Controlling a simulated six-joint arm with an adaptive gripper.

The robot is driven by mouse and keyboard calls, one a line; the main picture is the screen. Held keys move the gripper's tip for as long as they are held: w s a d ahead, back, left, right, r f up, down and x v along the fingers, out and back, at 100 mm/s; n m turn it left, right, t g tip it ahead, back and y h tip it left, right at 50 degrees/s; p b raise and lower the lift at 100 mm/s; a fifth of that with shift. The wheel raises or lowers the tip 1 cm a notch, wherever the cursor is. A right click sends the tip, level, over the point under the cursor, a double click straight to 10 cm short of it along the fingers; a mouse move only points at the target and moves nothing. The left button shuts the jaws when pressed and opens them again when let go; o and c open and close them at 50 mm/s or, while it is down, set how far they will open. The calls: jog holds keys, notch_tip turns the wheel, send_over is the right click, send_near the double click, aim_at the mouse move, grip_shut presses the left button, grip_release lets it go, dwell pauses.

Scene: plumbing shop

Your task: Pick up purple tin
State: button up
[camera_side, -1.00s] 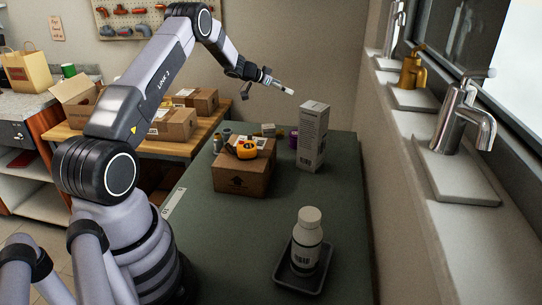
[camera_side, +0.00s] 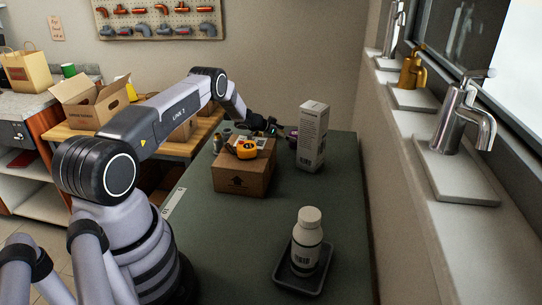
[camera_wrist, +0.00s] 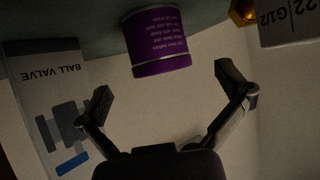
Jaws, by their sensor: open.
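The purple tin (camera_wrist: 160,45) shows large at the top of the wrist view, with pale print on its side; this picture looks upside down. In the side view only a small part of the tin (camera_side: 292,143) shows, left of the tall white box. My gripper (camera_wrist: 167,85) is open and empty, its two fingers spread apart below the tin in the wrist view. In the side view my gripper (camera_side: 275,128) is low at the far end of the table, close to the tin.
The tall white box (camera_side: 312,135) stands right beside the tin; a ball valve box (camera_wrist: 45,105) shows in the wrist view. A cardboard box (camera_side: 243,177) with a yellow tape measure (camera_side: 246,149) stands nearer. A white bottle (camera_side: 307,240) is on a black tray (camera_side: 284,277) in front.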

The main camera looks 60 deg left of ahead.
jog(key=shift+x, duration=1.45)
jog(key=shift+c, duration=0.3)
jog(key=c, duration=1.2)
jog(key=shift+r, duration=0.15)
jog(key=shift+c, duration=0.2)
